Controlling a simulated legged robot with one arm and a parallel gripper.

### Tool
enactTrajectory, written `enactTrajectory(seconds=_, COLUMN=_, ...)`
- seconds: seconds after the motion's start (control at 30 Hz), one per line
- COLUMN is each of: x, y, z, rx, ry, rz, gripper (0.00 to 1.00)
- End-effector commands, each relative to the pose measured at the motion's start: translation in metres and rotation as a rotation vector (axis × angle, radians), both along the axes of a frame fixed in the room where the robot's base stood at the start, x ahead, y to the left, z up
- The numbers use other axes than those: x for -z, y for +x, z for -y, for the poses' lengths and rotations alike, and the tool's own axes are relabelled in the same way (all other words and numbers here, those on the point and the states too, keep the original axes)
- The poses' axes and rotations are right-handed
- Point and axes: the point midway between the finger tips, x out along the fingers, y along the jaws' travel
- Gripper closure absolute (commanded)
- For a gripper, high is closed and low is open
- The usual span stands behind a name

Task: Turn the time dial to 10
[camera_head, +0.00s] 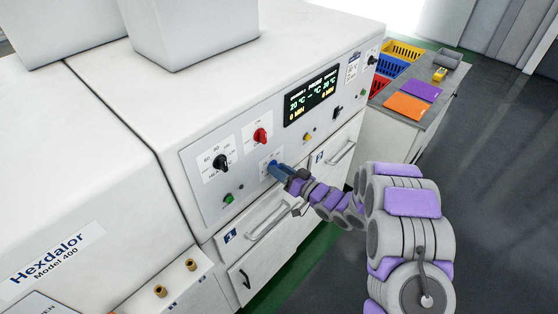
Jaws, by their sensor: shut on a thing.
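The control panel (206,212) is on the slanted front of a white machine. A black dial (221,162) with a numbered scale is to the left, and a red dial (261,136) is just above.
A green button (228,199), a yellow button (307,137) and small switches are on the same panel. Drawers with handles (268,222) are below my gripper. A side counter (424,72) with coloured bins and folders stands at the upper right. Open floor lies at the right.

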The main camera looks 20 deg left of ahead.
Motion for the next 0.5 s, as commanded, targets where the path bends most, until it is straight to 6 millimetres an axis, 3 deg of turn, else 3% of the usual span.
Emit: enactTrajectory(seconds=0.5, x=-0.0023, y=0.0045, z=0.0034, rx=0.010, ry=0.104, rz=-0.237, gripper=0.86)
